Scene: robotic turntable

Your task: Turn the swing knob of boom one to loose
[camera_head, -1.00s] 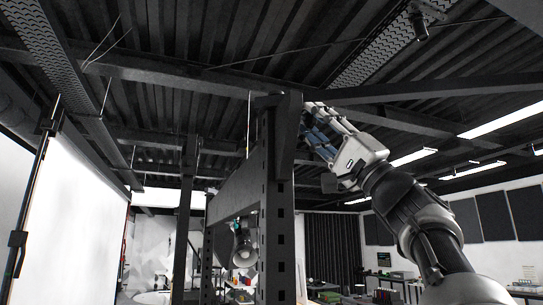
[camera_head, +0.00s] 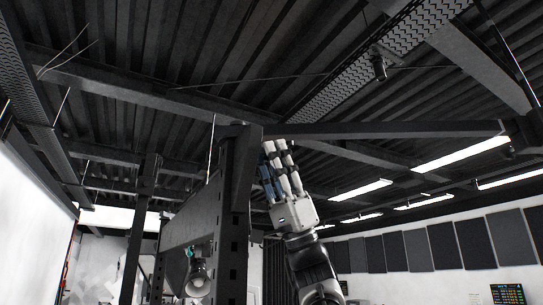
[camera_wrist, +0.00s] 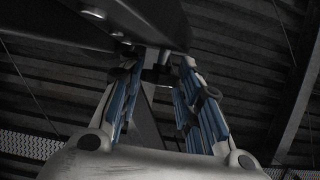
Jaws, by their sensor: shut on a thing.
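The dark boom (camera_head: 400,130) reaches right from the top of a dark perforated post (camera_head: 236,200). My gripper (camera_head: 276,150) points up at the underside of the boom's inner end, close beside the post. In the wrist view the boom's dark underside (camera_wrist: 130,18) fills the top. There the two blue-padded fingers lean inward, and their tips (camera_wrist: 160,68) are closed around a small dark knob (camera_wrist: 158,75) below the boom. The knob is dim and partly hidden by the fingertips, so any marking on it cannot be read. In the head view the fingers hide it.
A lamp (camera_head: 198,277) hangs left of the post, near a broad dark beam (camera_head: 195,215). Ceiling beams and lit strips (camera_head: 460,152) are overhead. Dark wall panels (camera_head: 440,246) line the right wall. Open air lies right of my arm, below the boom.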

